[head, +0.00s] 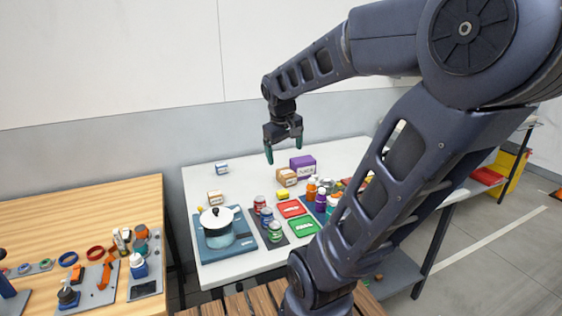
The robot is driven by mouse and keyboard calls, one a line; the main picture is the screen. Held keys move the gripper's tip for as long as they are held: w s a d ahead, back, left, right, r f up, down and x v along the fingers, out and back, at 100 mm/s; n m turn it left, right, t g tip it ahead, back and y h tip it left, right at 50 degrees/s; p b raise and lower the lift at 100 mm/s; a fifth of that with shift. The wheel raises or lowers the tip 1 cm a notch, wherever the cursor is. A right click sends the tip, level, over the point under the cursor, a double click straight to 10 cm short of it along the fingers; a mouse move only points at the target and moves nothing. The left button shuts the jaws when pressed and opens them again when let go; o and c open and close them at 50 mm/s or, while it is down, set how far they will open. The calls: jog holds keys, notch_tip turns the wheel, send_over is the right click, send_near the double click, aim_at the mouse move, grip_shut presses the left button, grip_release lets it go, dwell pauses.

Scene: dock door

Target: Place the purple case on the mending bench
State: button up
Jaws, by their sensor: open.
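A purple case (307,174), box-shaped with a pale label, sits on the white table (215,255) toward its back, right of a small cardboard box. My gripper (284,152) hangs above the white table with its fingers pointing down. It is open and empty, up and to the left of the purple case and apart from it. Which surface is the mending bench is not labelled. A wooden-topped bench (80,215) with tools and small parts stands at the left.
Cardboard boxes (287,177) stand close left of the case. A pot (217,225) on a blue board, several cans, bottles and red and green trays fill the table's front. The wooden bench's back half is clear. A slatted wooden surface (238,304) lies at the bottom.

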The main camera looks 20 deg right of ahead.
jog(key=s+a+m+t+y, duration=0.1)
jog(key=s+a+m, duration=0.1)
jog(key=s+a, duration=0.2)
jog(key=s, duration=0.3)
jog(key=shift+r+t+y, duration=0.25)
jog(key=shift+t+y, duration=0.15)
jog(key=shift+o, duration=0.4)
jog(key=shift+s+a+m, duration=0.3)
jog(key=shift+s, duration=0.05)
